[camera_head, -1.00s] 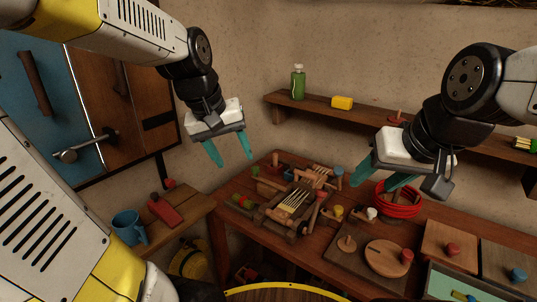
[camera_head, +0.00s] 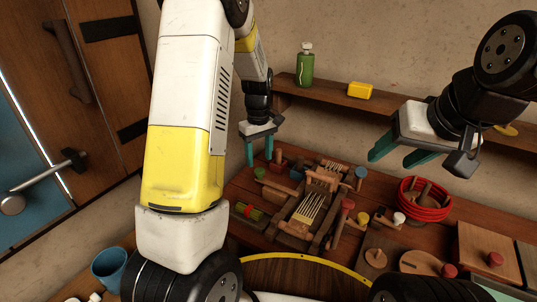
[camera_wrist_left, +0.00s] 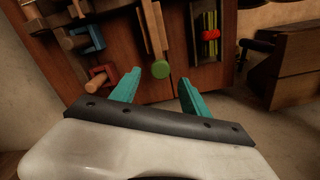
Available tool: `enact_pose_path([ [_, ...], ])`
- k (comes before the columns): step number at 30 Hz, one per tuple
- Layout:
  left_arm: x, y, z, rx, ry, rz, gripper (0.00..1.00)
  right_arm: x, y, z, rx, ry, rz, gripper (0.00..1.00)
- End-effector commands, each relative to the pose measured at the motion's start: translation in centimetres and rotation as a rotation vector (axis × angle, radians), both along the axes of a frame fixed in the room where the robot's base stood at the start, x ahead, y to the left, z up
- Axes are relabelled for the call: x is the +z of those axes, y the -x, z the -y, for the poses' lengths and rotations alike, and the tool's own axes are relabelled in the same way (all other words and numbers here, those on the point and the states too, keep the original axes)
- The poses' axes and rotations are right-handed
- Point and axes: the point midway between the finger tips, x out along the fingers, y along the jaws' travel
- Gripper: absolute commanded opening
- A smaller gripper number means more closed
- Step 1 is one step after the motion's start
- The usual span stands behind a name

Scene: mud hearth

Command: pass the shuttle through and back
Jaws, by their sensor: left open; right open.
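A small wooden loom with pale warp threads (camera_head: 309,208) stands on the wooden table. Beside its left side lies a green piece with a red part (camera_head: 247,211); it also shows in the left wrist view as green and yellow strips with a red band (camera_wrist_left: 210,36). I cannot tell whether this is the shuttle. My left gripper (camera_head: 265,162) is open and empty above the table's left back edge. In the left wrist view a green round knob (camera_wrist_left: 160,69) shows beyond and between its fingertips (camera_wrist_left: 160,83). My right gripper (camera_head: 390,161) is open and empty, above and right of the loom.
A red coil (camera_head: 424,205) sits right of the loom. Pegs and small blocks crowd around the loom. A shelf (camera_head: 330,102) on the wall holds a green bottle (camera_head: 305,66) and a yellow block (camera_head: 360,90). A blue mug (camera_head: 109,266) stands at lower left.

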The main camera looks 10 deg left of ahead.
Motion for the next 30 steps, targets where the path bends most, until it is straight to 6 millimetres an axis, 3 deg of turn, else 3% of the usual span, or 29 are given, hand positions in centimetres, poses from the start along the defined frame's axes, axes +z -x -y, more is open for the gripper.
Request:
enact_pose_path([
  [3, -2.0, 0.1, 0.0, -0.001, -0.001, -0.004, 0.54, 0.0, 0.0, 0.0, 0.000, 0.000, 0.000, 0.54],
  [9, -4.0, 0.0, 0.0, 0.000, 0.000, -0.001, 0.54, 0.0, 0.0, 0.0, 0.000, 0.000, 0.000, 0.54],
  [18, -4.3, 0.0, 0.0, -0.001, 0.000, 0.001, 0.54, 0.0, 0.0, 0.0, 0.000, 0.000, 0.000, 0.54],
  [20, -4.3, 0.0, 0.0, -0.001, 0.001, 0.001, 0.46, 0.0, 0.0, 0.0, 0.000, 0.000, 0.000, 0.54],
  [27, -4.3, 0.0, 0.0, -0.001, 0.001, 0.001, 0.00, 0.0, 0.0, 0.0, 0.000, 0.000, 0.000, 0.54],
  [30, -4.3, 0.0, 0.0, -0.001, 0.001, 0.001, 0.00, 0.0, 0.0, 0.0, 0.000, 0.000, 0.000, 0.54],
])
